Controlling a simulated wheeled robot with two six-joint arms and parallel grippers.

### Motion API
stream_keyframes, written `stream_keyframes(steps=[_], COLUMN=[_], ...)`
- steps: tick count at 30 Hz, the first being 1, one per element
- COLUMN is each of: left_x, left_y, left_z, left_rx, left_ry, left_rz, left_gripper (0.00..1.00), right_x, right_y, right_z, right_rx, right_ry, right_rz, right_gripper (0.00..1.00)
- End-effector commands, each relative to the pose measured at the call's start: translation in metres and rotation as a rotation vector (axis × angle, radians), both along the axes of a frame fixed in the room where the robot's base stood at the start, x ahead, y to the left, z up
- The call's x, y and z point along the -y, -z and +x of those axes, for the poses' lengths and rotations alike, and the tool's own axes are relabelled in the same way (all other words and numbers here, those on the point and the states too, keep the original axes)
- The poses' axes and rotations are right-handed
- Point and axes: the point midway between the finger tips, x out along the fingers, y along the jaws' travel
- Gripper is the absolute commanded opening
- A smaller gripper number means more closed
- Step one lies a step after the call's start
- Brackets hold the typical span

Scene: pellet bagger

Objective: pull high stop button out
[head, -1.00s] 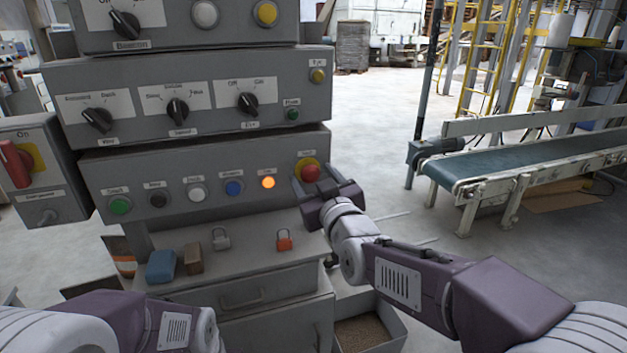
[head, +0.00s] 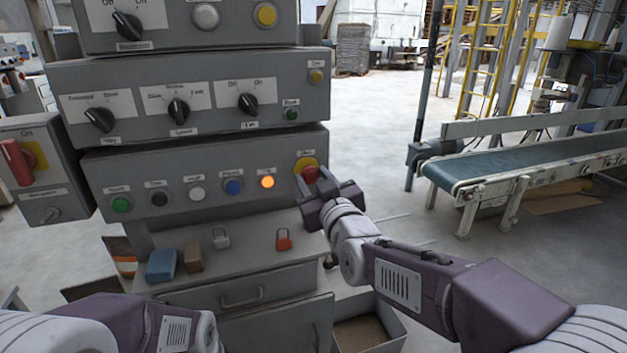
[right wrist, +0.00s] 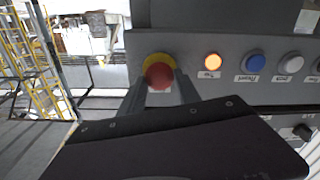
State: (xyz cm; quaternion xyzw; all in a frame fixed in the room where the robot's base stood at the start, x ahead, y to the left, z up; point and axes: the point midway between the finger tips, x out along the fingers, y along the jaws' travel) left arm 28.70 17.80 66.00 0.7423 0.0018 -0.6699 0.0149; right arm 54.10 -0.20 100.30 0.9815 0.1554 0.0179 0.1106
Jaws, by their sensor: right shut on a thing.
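The red mushroom stop button (head: 310,174) with its yellow collar sits at the right end of the lower grey control box. In the right wrist view the red button (right wrist: 159,75) lies between my two finger tips. My right gripper (head: 318,184) is shut on the button and partly covers it in the head view. In the right wrist view my right gripper (right wrist: 160,92) has a finger on each side of the red cap. Of my left arm only the purple and white links show at the lower left; its gripper is out of view.
A lit orange lamp (head: 267,182) and several coloured buttons line the same box. A blue block (head: 161,265), a brown block (head: 194,258) and two padlocks, one red (head: 284,239), lie on the shelf below. A conveyor (head: 520,165) stands at the right, with open floor between.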

Motion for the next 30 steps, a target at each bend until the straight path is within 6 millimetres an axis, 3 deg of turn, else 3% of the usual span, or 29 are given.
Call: stream_keyframes(steps=[1, 2, 4, 14, 17, 24, 30], left_x=[0.000, 0.000, 0.000, 0.000, 0.000, 0.000, 0.000], left_y=[0.000, 0.000, 0.000, 0.000, -0.002, -0.009, -0.012], left_z=[0.000, 0.000, 0.000, 0.000, 0.000, 0.000, 0.000], left_rx=[0.000, 0.000, 0.000, 0.000, 0.000, 0.000, 0.000], left_ry=[0.000, 0.000, 0.000, 0.000, 0.000, 0.000, 0.000], left_rz=[0.000, 0.000, 0.000, 0.000, 0.000, 0.000, 0.000], left_gripper=[0.47, 0.47, 0.47, 0.47, 0.47, 0.47, 0.47], right_x=[0.000, 0.000, 0.000, 0.000, 0.004, 0.020, 0.028], right_y=[0.002, 0.002, 0.002, 0.000, -0.001, -0.001, 0.000], right_z=[0.000, 0.000, 0.000, -0.002, -0.014, -0.064, -0.085], right_rx=[-0.005, -0.005, -0.004, -0.002, -0.001, -0.001, -0.003], right_ry=[-0.001, -0.001, -0.001, -0.001, -0.001, -0.002, 0.000], right_rz=[-0.002, -0.002, -0.001, -0.001, 0.000, 0.000, -0.001], right_gripper=[0.00, 0.45, 0.62, 0.62, 0.62, 0.62, 0.62])
